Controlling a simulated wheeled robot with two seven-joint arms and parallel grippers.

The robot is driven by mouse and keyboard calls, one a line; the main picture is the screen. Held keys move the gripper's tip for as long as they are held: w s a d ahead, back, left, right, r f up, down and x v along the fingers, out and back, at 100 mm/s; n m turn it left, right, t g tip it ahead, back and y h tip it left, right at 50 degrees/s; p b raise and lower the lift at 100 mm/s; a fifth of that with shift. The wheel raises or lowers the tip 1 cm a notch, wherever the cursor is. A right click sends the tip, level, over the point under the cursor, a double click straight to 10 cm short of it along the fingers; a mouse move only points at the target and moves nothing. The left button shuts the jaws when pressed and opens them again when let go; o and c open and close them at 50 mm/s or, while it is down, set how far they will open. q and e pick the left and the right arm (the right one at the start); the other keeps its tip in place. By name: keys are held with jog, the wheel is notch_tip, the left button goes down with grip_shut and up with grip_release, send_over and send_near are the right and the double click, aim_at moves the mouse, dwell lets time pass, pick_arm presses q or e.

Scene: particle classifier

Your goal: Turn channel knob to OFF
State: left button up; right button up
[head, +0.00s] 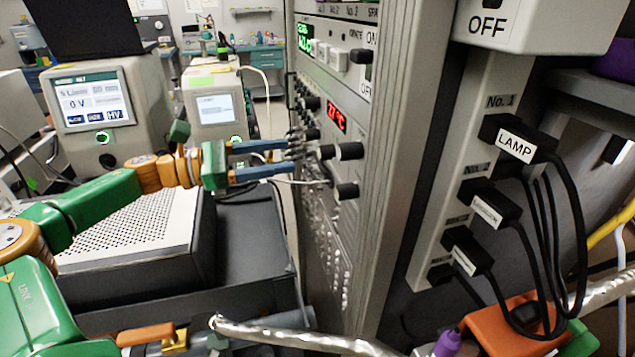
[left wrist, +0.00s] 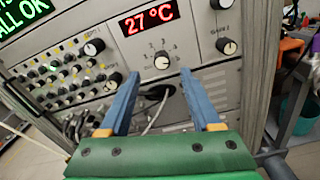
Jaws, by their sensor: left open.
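The channel knob (left wrist: 162,62) is a small round knob with a pale face on the instrument panel, below the red 27 °C display (left wrist: 149,18). Numbers ring it in the left wrist view; its pointer is too small to read. My left gripper (head: 290,157) is open and empty, pointing at the panel. In the left wrist view its two blue fingers (left wrist: 158,74) are spread, with the knob between and just beyond their tips. Contact cannot be told. In the head view the fingertips reach the crowded knobs at the rack's left side. My right gripper is not in view.
Small knobs crowd the panel's left. A perforated grey box (head: 130,225) stands below my left arm. Plugged black cables hang at the right.

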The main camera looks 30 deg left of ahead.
aim_at(320, 151)
pick_arm(q)
jog(key=p+x, duration=0.6)
jog(key=x, duration=0.1)
jog(key=shift+s, duration=0.1)
jog(key=shift+f, duration=0.25)
grip_shut()
